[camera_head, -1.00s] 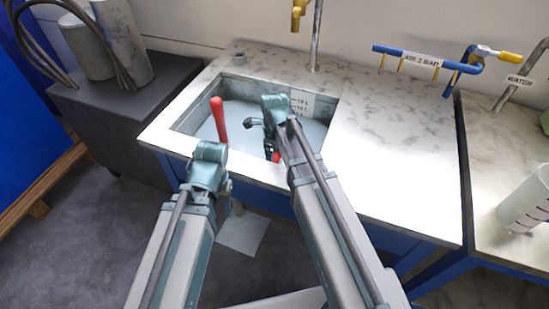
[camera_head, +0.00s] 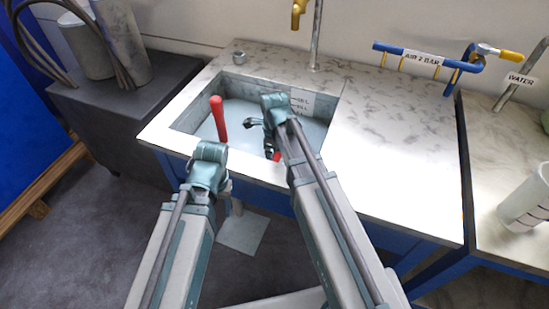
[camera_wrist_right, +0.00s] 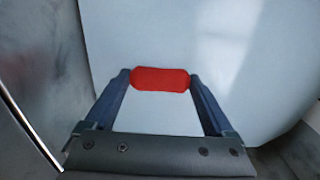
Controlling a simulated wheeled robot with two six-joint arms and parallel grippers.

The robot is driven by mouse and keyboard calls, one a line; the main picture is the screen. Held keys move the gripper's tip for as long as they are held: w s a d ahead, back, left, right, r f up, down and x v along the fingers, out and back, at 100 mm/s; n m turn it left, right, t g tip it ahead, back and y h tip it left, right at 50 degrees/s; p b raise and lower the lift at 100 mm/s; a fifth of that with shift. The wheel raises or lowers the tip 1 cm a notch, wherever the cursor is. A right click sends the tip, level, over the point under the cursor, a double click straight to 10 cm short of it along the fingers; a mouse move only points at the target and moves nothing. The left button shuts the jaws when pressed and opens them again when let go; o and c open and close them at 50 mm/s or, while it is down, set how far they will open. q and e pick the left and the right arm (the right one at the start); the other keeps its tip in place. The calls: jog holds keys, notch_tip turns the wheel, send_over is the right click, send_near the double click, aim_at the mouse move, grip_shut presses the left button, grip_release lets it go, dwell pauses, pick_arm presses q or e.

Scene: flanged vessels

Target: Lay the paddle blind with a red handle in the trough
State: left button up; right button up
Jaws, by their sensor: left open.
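The trough (camera_head: 180,122) is a sink set in the marble-look worktop, with a pale blue inside. A red handle (camera_head: 218,118) stands near upright at its left side; its lower end and any plate below are hidden. My left gripper (camera_head: 209,172) is open at the front rim, just nearer than this handle. My right gripper (camera_wrist_right: 160,84) is over the trough. In the right wrist view a red handle piece (camera_wrist_right: 160,79) fills the gap between its fingertips. A little red also shows beside the right arm in the head view (camera_head: 277,156).
A tap (camera_head: 299,13) and pipe stand behind the trough. A blue air pipe (camera_head: 410,54) runs along the wall. The worktop right of the trough (camera_head: 395,150) is clear.

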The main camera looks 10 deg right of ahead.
jog(key=shift+o, duration=0.6)
jog(key=shift+r, duration=0.2)
notch_tip(320, 180, up, 14)
jog(key=p, duration=1.4)
jog(key=shift+f, duration=0.2)
